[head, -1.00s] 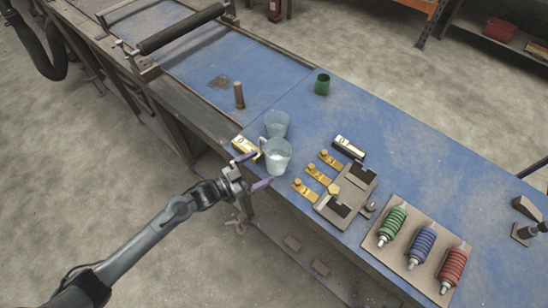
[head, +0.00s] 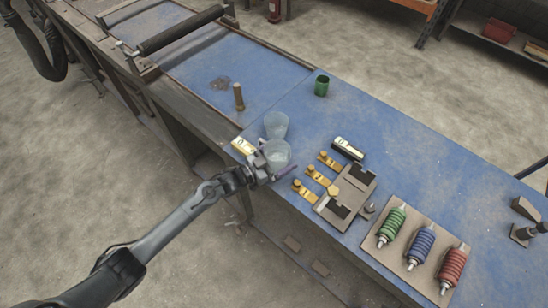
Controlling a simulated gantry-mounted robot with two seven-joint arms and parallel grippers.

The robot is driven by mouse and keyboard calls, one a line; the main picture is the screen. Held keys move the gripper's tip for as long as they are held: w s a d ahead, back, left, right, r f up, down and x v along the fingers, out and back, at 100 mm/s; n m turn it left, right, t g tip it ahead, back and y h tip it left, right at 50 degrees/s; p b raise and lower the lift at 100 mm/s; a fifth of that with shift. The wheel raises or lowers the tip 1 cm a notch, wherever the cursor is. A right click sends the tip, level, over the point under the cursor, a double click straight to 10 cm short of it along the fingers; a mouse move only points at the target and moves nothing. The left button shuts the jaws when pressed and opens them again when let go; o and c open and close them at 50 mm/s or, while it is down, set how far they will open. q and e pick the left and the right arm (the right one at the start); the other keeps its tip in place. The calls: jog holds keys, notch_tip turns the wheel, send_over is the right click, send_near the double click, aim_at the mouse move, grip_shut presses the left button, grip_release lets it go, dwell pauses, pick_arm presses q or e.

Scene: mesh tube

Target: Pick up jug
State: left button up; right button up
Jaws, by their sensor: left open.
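The jug (head: 278,153) is a clear, pale, see-through vessel standing upright near the left front edge of the blue table. A second clear vessel (head: 276,124), like a cup, stands just behind it. My left gripper (head: 271,166) is open and right at the jug's near side, with its purple-tipped finger on the right of the jug's base. The gripper covers the jug's handle side and lower part. Whether the fingers touch the jug cannot be told. My right gripper is not in view.
A yellow-labelled box (head: 243,146) lies left of the jug. Brass pieces (head: 302,191) and a grey fixture (head: 347,198) lie to the right. A green cup (head: 322,85) and a brown peg (head: 239,97) stand farther back. Coloured coils (head: 421,243) sit on a board at front right.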

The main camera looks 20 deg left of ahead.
aim_at(286, 146)
pick_arm(q)
jog(key=c, duration=1.1)
jog(key=shift+r, duration=0.2)
jog(key=shift+r, duration=1.95)
jog(key=shift+w+d+r+b, duration=0.2)
jog(key=shift+w+d+r, duration=0.7)
jog(key=shift+d, duration=0.9)
jog(key=shift+w+d+r+b, duration=0.2)
jog(key=shift+w+d+r, duration=0.25)
jog(key=shift+d+r, duration=1.1)
jog(key=shift+w+d+r+b, duration=0.2)
jog(key=shift+w+d+r, duration=0.6)
jog(key=shift+d, duration=1.2)
jog(key=shift+s+d+r, duration=0.1)
jog(key=shift+r, duration=0.05)
